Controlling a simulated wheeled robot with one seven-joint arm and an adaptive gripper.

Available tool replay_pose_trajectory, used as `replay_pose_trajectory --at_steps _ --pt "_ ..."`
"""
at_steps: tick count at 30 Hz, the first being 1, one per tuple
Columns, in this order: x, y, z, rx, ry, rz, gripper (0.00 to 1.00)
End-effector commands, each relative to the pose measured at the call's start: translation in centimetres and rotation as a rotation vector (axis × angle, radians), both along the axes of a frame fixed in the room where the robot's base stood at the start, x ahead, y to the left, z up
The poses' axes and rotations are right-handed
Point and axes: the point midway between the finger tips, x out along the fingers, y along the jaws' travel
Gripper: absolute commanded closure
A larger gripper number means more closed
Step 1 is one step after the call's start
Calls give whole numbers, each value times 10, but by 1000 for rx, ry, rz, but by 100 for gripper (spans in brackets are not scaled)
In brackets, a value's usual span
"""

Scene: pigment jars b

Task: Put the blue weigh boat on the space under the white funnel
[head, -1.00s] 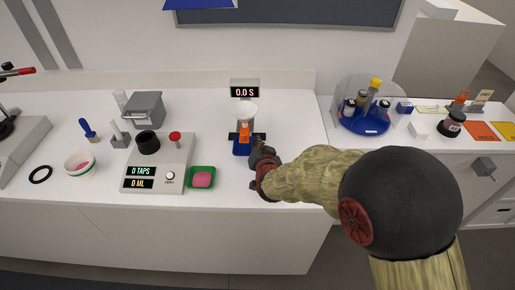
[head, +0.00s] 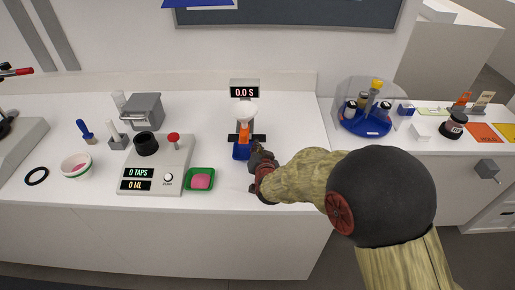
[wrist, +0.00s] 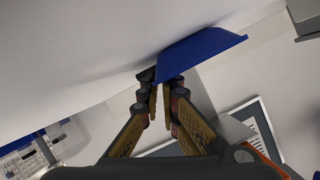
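The blue weigh boat (head: 241,153) is in front of the funnel stand at the middle of the counter, below the white funnel (head: 247,112). An orange part (head: 244,134) of the stand shows just above the boat. My gripper (head: 254,158) is at the boat's right side. In the wrist view the boat (wrist: 205,52) lies beyond my gripper (wrist: 160,78), whose fingers are nearly together with the boat's near rim end between the tips. I cannot tell whether the boat touches the counter. The space under the funnel is partly hidden by the boat.
A timer display (head: 244,89) reads 0.0 S behind the funnel. A blue jar carousel (head: 365,126) stands right. The counter right of the funnel is clear.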

Motion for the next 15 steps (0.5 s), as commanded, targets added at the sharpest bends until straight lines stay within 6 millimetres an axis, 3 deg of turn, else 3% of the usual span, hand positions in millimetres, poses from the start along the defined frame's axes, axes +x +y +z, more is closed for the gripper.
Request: replay_pose_trajectory --at_steps 8,15 --pt "0 0 0 0 0 0 78" --pt "0 0 0 0 0 0 77"
